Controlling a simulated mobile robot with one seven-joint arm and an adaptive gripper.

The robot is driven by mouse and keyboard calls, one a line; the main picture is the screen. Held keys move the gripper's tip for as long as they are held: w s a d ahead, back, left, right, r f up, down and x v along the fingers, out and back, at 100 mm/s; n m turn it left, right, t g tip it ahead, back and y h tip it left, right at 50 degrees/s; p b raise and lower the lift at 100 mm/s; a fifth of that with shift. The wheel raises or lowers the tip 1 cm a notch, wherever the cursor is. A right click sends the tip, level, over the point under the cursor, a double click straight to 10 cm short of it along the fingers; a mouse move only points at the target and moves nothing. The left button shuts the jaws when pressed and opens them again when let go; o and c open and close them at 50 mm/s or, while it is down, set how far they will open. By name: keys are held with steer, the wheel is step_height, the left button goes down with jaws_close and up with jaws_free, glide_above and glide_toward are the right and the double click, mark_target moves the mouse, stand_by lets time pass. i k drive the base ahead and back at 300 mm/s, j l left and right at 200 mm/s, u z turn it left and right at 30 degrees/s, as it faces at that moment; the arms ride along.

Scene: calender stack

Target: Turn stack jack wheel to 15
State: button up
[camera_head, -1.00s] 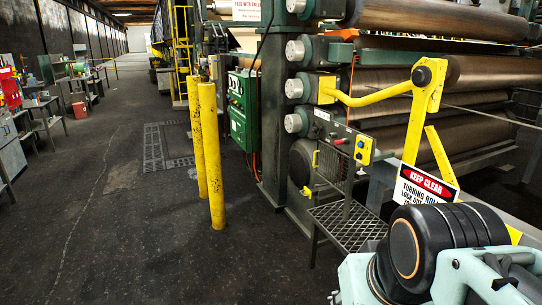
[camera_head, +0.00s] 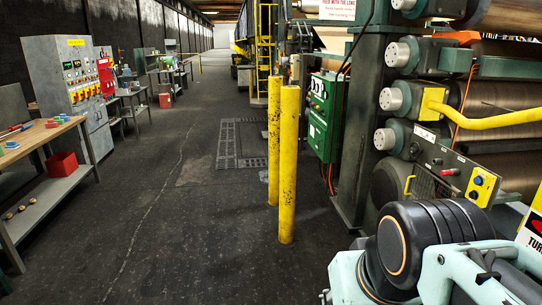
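No stack jack wheel can be made out in the head view. The calender stack's rolls (camera_head: 500,110) and grey end bearings (camera_head: 397,98) stand at the right. My arm's dark joint and pale links fill the lower right and hide part of the machine. My gripper is out of view.
Two yellow bollards (camera_head: 288,165) stand left of the machine. A workbench (camera_head: 45,135) with a red bin (camera_head: 62,164) and a grey control cabinet (camera_head: 75,80) line the left side. The dark aisle floor (camera_head: 170,220) between is open. A yellow ladder (camera_head: 264,50) stands farther back.

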mark_target(412, 150)
steer(key=i+j, duration=0.1)
steer(key=i, duration=1.05)
steer(key=i+j+z, duration=0.1)
steer(key=i+z, duration=0.3)
steer(key=i+j+z, duration=0.2)
steer(key=i+z, duration=0.25)
steer(key=i+j+z, duration=0.2)
steer(key=z, duration=0.2)
steer(key=i+j+z, duration=0.1)
steer(key=j+z, duration=0.25)
steer(key=i+j+z, duration=0.15)
steer(key=z, duration=0.25)
steer(key=j+z, duration=0.4)
steer(key=i+l, duration=0.05)
